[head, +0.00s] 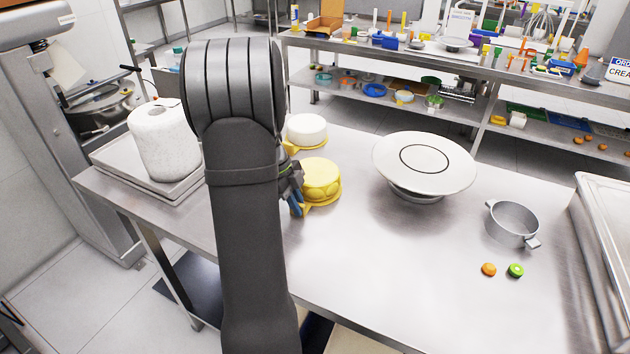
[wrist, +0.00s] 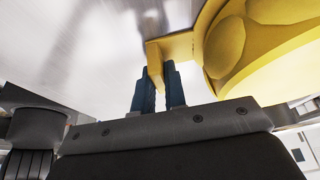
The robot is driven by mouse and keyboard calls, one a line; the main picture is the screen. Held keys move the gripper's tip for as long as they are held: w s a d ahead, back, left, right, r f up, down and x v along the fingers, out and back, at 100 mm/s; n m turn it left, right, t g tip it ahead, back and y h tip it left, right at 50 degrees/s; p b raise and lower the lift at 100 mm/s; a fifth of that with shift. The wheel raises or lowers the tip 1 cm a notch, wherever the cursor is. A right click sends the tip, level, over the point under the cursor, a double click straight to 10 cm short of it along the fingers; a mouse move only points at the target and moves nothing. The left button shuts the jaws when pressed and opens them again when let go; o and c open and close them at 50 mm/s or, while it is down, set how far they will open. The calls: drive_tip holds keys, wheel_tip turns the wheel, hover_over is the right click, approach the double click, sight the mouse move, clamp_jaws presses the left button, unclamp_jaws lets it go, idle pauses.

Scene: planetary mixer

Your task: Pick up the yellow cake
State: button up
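The yellow cake (head: 321,177) is round, with a bumpy side, and sits on a yellow base on the steel table, just right of my arm in the head view. Its rounded side fills the upper right of the wrist view (wrist: 270,55). A flat yellow tab (wrist: 172,47) sticks out from its base. My gripper (head: 296,200) is at the cake's near left side, partly hidden by my arm. In the wrist view its two blue fingers (wrist: 160,85) stand close together with the tab's end between them. I cannot tell whether they press on it.
A white cake (head: 306,130) on a yellow base stands just behind. A white plate on a stand (head: 424,163) is to the right, then a metal pot (head: 513,222) and small orange and green pieces. A white roll (head: 165,142) stands on a tray at left. The front middle is clear.

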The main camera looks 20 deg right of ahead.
clamp_jaws()
drive_tip(key=shift+r, duration=0.1)
